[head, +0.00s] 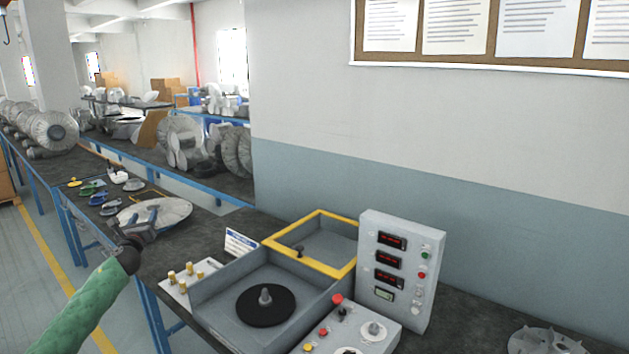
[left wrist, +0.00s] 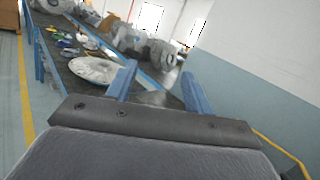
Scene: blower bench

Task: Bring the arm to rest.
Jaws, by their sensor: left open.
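My left arm comes in from the lower left in a green sleeve. The disc (left wrist: 93,70) lies beyond and to the left of the fingers there. My right gripper is in neither view.
A grey bin with a black disc (head: 265,305), a yellow-rimmed tray (head: 322,217), a control box with red displays (head: 398,268) and a white board with brass pegs (head: 189,280) stand on the bench. A finned wheel (head: 545,341) lies at lower right. The floor at left is clear.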

